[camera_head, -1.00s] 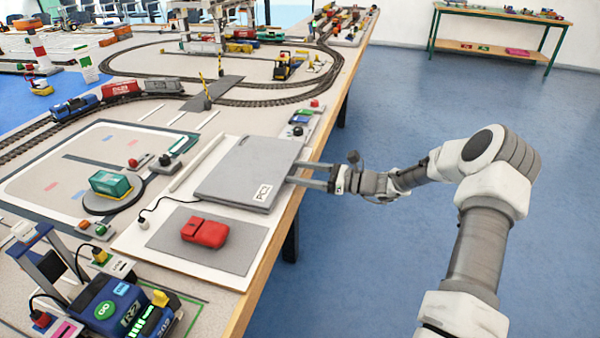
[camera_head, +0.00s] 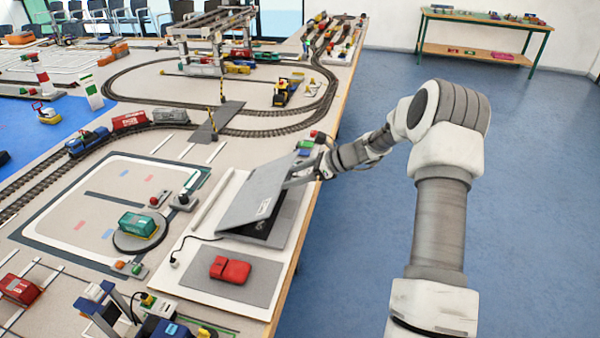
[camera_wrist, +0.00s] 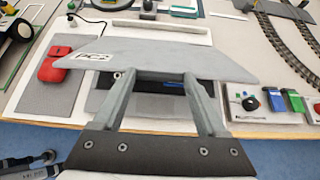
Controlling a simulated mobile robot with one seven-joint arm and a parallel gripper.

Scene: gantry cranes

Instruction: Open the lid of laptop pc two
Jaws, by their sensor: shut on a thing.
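The grey laptop stands on a white board at the table's right edge. Its lid (camera_head: 258,193) is tilted partly open, with a dark gap between it and the base (camera_head: 283,226). In the wrist view the lid (camera_wrist: 150,58) shows a label that looks like PC2. My gripper (camera_head: 290,178) is at the lid's free edge, on the right side of the laptop, and is shut on it. In the wrist view my gripper's two fingers (camera_wrist: 158,76) reach the lid's near edge; the lid hides their tips. Part of the dark keyboard area shows between and beside the fingers.
A red mouse (camera_head: 231,269) lies on a grey pad (camera_head: 258,284) in front of the laptop. Small control boxes (camera_head: 305,146) stand just behind it near the table edge. A model railway and a crane (camera_head: 215,40) fill the table beyond. The floor to the right is clear.

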